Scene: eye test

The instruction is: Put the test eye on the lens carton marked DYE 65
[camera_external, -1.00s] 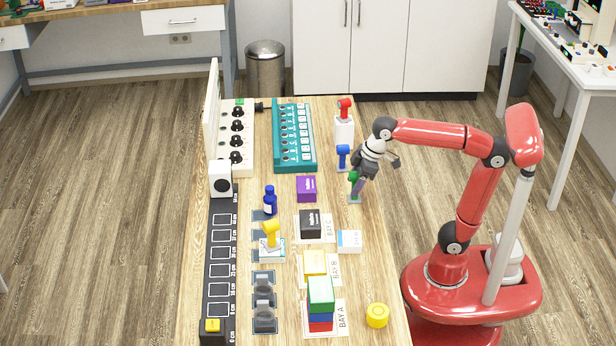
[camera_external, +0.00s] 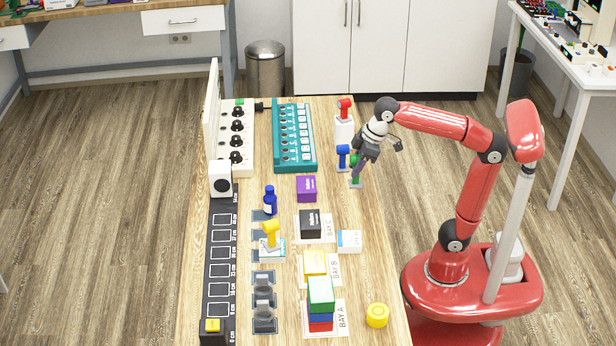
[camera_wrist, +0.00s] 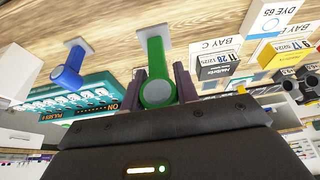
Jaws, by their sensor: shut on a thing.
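My gripper (camera_external: 358,168) is shut on a green test eye (camera_external: 354,160), a round head on a short stem with a pale square foot. In the wrist view the green head (camera_wrist: 157,92) sits between the two fingers (camera_wrist: 160,88), its foot pointing away from my gripper. A gap under the foot is hard to make out. The lens carton marked DYE 65, white with light blue (camera_external: 349,241), lies on the table nearer the camera than my gripper. In the wrist view its label (camera_wrist: 268,18) reads at the top right. Its visible top is bare.
A blue look-alike (camera_external: 343,155) stands close left of my gripper, a red one (camera_external: 345,108) on a white block behind. A purple box (camera_external: 306,188) and black box (camera_external: 310,223) stand left. A yellow round piece (camera_external: 377,315) lies near the front. Table between my gripper and the carton is clear.

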